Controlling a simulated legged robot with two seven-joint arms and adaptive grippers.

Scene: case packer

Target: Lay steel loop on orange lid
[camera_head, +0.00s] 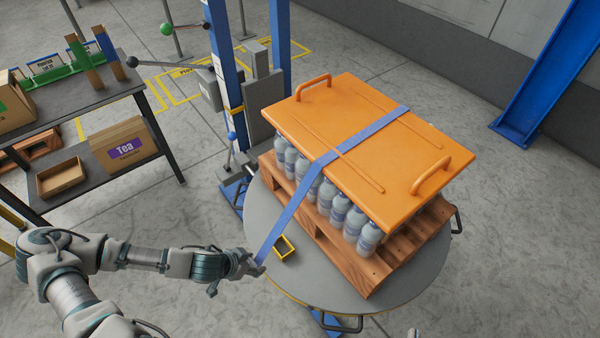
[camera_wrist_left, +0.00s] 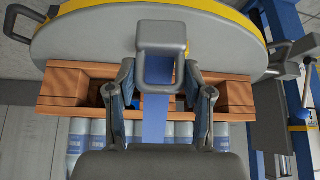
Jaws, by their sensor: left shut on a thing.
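The orange lid (camera_head: 372,130) lies on grey bottles (camera_head: 345,215) on a wooden pallet (camera_head: 375,275). A blue strap (camera_head: 290,212) crosses the lid and runs down its left side to my left gripper (camera_head: 255,267). In the left wrist view the squarish grey steel loop (camera_wrist_left: 162,35) is at the strap's end (camera_wrist_left: 154,118), between the fingertips of my left gripper (camera_wrist_left: 160,85). That gripper is shut on the loop, outside the load and below lid height. In the head view the hand mostly hides the loop. My right gripper is not in view.
The pallet stands on a round grey turntable (camera_head: 262,215) with a yellow rectangle (camera_head: 286,248) near the gripper. The lid has two raised handles (camera_head: 430,173). A blue mast (camera_head: 226,75) stands behind. A shelf (camera_head: 100,85) with boxes is left. Lid areas beside the strap are clear.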

